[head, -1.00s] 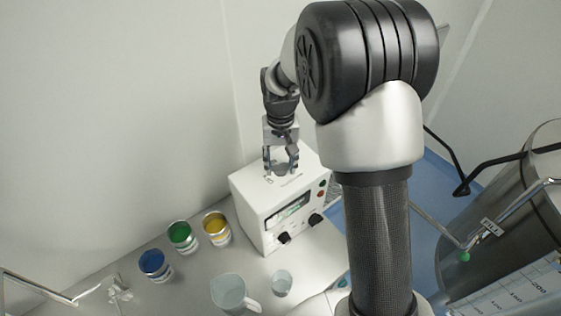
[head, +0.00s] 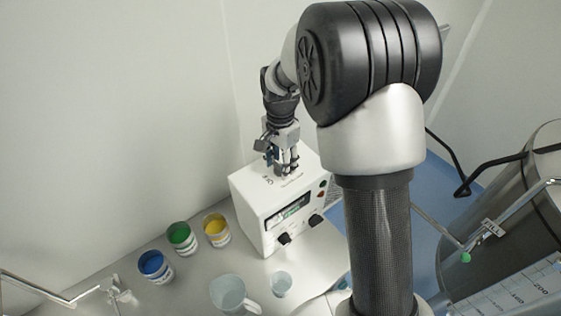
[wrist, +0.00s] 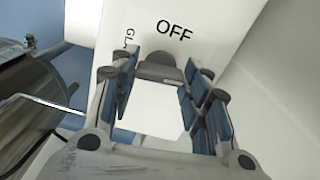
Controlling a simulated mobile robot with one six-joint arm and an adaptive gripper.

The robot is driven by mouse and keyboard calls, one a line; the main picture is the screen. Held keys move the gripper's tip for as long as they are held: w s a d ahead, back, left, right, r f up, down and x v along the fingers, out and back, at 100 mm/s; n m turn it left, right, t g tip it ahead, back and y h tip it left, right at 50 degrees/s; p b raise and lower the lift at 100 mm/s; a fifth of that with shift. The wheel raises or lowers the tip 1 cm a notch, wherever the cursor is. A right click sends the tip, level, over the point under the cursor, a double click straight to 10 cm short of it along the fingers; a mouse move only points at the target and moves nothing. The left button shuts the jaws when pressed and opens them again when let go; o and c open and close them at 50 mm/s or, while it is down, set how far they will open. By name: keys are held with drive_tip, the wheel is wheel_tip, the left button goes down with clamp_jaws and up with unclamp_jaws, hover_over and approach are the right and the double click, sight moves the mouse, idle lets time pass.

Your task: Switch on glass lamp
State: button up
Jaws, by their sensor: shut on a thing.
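The white box (head: 284,206) stands on the bench below my gripper, with a display and black knobs on its front. In the wrist view its white top (wrist: 215,18) shows the black word "OFF" and a partly hidden label starting "GL". A grey rounded switch knob (wrist: 160,67) sits just below "OFF", between my fingertips. My gripper (head: 285,170), also in the wrist view (wrist: 160,78), points down at the box top with its blue-padded fingers on both sides of the knob, shut on it. In the head view the fingers hide the knob.
Cans of blue (head: 153,264), green (head: 181,237) and yellow (head: 216,229) stand left of the box. A clear jug (head: 229,293) and a small glass cup (head: 281,284) stand in front of it. A large metal drum (head: 500,240) is at the right.

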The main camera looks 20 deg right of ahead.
sight(280, 164)
drive_tip(key=shift+m, duration=0.7)
drive_tip(key=o, duration=1.1)
drive_tip(key=shift+c, duration=0.2)
drive_tip(key=shift+r, duration=0.1)
wheel_tip(280, 164, up, 12)
drive_tip(key=shift+s, duration=0.1)
drive_tip(key=s+f+n+t+b, duration=0.1)
drive_tip(key=s+f+n+b, duration=0.3)
drive_tip(key=s, duration=0.5)
drive_tip(key=s+f+n+t+b, duration=0.2)
drive_tip(key=s+f+n+b, duration=0.3)
drive_tip(key=s+b, duration=0.3)
drive_tip(key=s+f+n+t+b, duration=0.1)
drive_tip(key=s+f+n+b, duration=0.3)
drive_tip(key=s+b, duration=0.3)
drive_tip(key=s+f, duration=0.1)
drive_tip(key=s, duration=0.2)
drive_tip(key=shift+d+t, duration=0.15)
drive_tip(key=shift+t, duration=0.15)
